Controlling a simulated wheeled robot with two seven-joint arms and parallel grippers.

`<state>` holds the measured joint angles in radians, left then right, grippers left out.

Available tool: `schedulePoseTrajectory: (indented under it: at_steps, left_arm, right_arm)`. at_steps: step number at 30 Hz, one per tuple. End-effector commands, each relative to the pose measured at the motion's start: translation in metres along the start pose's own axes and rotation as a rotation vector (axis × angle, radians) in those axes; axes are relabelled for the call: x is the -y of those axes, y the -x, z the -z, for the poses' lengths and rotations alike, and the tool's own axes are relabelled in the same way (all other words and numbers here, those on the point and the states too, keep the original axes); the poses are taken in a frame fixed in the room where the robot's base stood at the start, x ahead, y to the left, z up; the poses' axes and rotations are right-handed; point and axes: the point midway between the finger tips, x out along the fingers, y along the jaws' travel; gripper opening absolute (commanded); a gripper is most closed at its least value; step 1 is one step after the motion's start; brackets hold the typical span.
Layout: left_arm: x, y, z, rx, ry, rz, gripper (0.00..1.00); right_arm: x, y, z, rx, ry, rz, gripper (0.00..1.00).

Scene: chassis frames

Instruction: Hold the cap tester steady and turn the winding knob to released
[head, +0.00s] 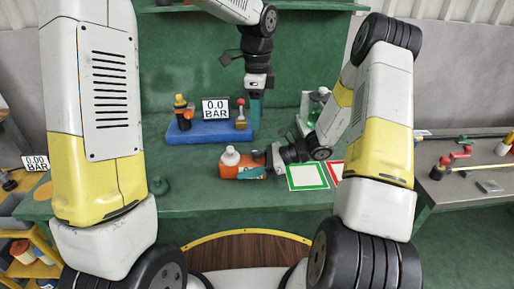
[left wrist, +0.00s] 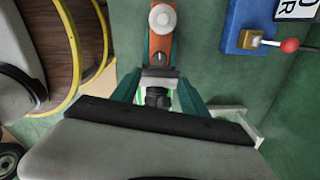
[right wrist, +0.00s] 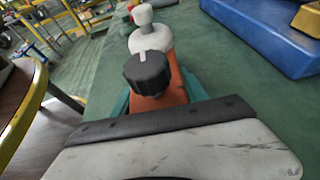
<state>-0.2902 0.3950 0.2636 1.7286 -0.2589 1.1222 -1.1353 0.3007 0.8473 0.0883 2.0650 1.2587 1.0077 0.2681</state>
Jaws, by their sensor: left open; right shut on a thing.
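The orange cap tester (head: 238,170) lies on the green bench, its white rounded end pointing left. My right gripper (head: 261,163) comes in from the right and is shut on its orange body. In the right wrist view the black winding knob (right wrist: 148,72) stands on top of the body, close to the fingers, with a pale pointer mark on it; a white cap shows beyond. My left gripper (head: 255,108) is open and empty, pointing down above the bench, apart from the tester. The left wrist view shows the tester (left wrist: 161,48) beyond its spread fingers (left wrist: 158,92).
Green-edged (head: 307,180) and red-edged mats lie to the right. A side bench (head: 465,185) holds valves and pipes.

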Motion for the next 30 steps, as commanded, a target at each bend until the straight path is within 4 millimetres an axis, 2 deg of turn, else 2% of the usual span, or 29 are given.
schedulePoseTrajectory:
  at_steps: [5, 12, 18, 24, 30]
  left_arm:
    - [-0.002, -0.022, -0.003, 0.011, -0.004, -0.009, 0.52]
    - [-0.002, -0.071, -0.002, 0.008, -0.004, -0.008, 0.52]
    - [-0.002, -0.103, -0.002, 0.007, -0.002, -0.006, 0.52]
    - [-0.002, -0.117, -0.002, 0.006, -0.002, -0.004, 0.52]
    - [-0.001, -0.118, -0.002, 0.006, -0.002, -0.003, 0.52]
  right_arm:
    - [0.0, 0.0, -0.001, 0.001, 0.001, 0.0, 0.0]
    - [0.0, 0.0, -0.001, 0.001, 0.001, 0.0, 0.0]
    - [0.0, 0.0, -0.001, 0.001, 0.001, 0.0, 0.0]
    - [0.0, 0.0, -0.001, 0.001, 0.001, 0.0, 0.0]
    - [0.0, 0.0, -0.001, 0.001, 0.001, 0.0, 0.0]
